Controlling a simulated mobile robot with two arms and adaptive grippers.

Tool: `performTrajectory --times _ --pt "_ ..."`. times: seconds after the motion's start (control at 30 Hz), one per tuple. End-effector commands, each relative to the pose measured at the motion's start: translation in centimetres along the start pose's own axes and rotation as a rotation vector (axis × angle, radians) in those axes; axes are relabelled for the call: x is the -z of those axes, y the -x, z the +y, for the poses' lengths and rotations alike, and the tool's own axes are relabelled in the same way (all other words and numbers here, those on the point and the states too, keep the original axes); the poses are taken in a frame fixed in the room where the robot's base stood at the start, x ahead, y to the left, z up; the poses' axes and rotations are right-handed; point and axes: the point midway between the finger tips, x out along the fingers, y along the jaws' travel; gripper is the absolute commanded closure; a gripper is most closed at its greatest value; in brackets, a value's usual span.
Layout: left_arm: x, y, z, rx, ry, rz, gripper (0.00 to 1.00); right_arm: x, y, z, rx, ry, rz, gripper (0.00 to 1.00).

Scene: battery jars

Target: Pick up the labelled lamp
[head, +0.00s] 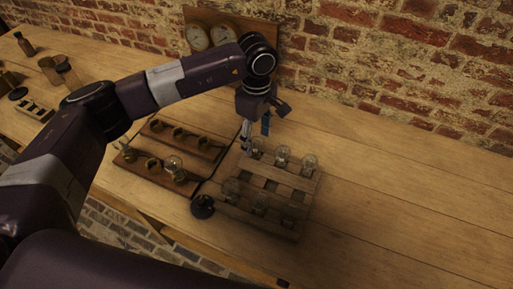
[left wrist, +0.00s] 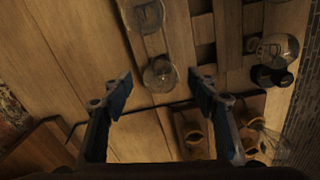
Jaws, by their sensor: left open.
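Several clear glass lamps stand in a slatted wooden rack (head: 268,178), in a back row and a front row. My left gripper (head: 246,142) is open, pointing down at the rack's back left corner, by a lamp (head: 257,148). In the left wrist view, this lamp (left wrist: 160,75) lies between the open fingertips (left wrist: 160,88), with no visible contact. A second back-row lamp (head: 282,155) is beside it, also in the left wrist view (left wrist: 146,15). A front-row lamp (left wrist: 277,47) stands further off. I cannot make out which lamp bears a label.
A dark board with sockets (head: 150,170) holds one lamp (head: 172,164); another socket board (head: 185,139) lies behind it. A round black object (head: 202,206) is at the rack's front left. Gauges (head: 197,37) stand by the brick wall. The table right of the rack is clear.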

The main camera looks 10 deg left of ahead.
Motion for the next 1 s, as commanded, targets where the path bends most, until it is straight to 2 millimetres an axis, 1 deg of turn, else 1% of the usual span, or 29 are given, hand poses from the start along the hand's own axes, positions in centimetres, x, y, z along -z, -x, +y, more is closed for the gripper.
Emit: performTrajectory --times 0.1,0.27,0.37,0.6,0.67,0.9,1.0 --pt "-0.03 -0.46 -0.02 0.000 0.000 0.000 0.46 0.03 0.12 0.15 -0.002 0.001 0.001 0.53" --pt "-0.02 -0.48 -0.01 0.000 -0.001 0.000 0.46 0.03 0.07 0.23 -0.003 0.001 0.001 0.53" --pt "-0.01 -0.47 -0.01 0.000 -0.001 0.000 0.56 0.05 0.07 0.25 -0.003 0.001 0.001 0.53" --pt "-0.01 -0.44 -0.01 0.000 -0.001 0.000 0.83 0.13 0.06 0.26 -0.003 0.001 0.002 0.53" --pt "0.00 -0.44 -0.01 0.000 -0.001 0.000 0.89 0.14 0.07 0.27 -0.003 0.001 0.002 0.53" --pt "0.00 -0.36 0.01 -0.001 -0.001 0.000 0.89 0.16 0.04 0.27 -0.003 0.001 0.002 0.53" --pt "0.01 0.00 0.06 -0.002 -0.001 0.000 0.89 0.15 -0.07 0.26 -0.003 0.001 0.003 0.53"
